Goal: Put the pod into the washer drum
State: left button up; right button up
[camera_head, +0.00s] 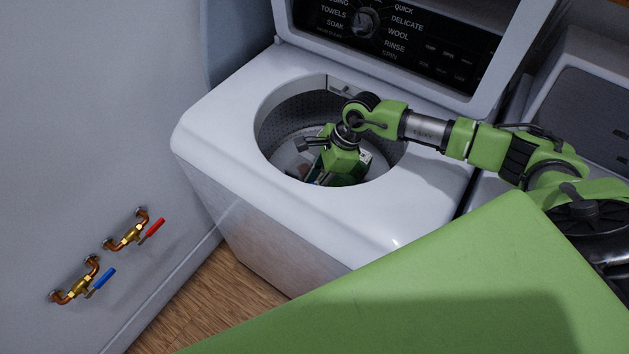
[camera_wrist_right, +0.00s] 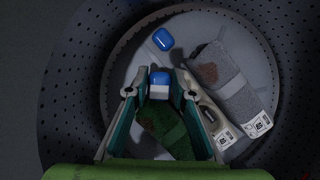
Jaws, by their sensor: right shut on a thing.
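The washer drum (camera_head: 287,119) is open at the top. In the right wrist view its perforated wall (camera_wrist_right: 66,85) surrounds my right gripper (camera_wrist_right: 159,82). My right arm reaches in from the right in the head view, with the gripper (camera_head: 341,165) down inside the opening. The gripper is shut on a blue and white pod (camera_wrist_right: 159,85), held between its fingertips above the drum floor. A second blue pod (camera_wrist_right: 162,39) lies apart on the floor, beyond the fingertips. The fingertips and the held pod are hidden in the head view. My left gripper is not in view.
Grey socks (camera_wrist_right: 234,84) with paper labels lie right of the gripper in the drum, and a green cloth (camera_wrist_right: 166,130) shows beneath it. The control panel (camera_head: 424,36) stands behind the opening. Red and blue valves (camera_head: 107,257) are on the left wall.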

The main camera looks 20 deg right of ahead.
jog(key=shift+f+b, duration=0.25)
jog(key=shift+b, duration=0.05)
jog(key=o, duration=0.9)
jog(key=shift+r, duration=0.1)
jog(key=b+v, duration=0.1)
jog(key=v, duration=1.1)
jog(key=shift+r, duration=0.25)
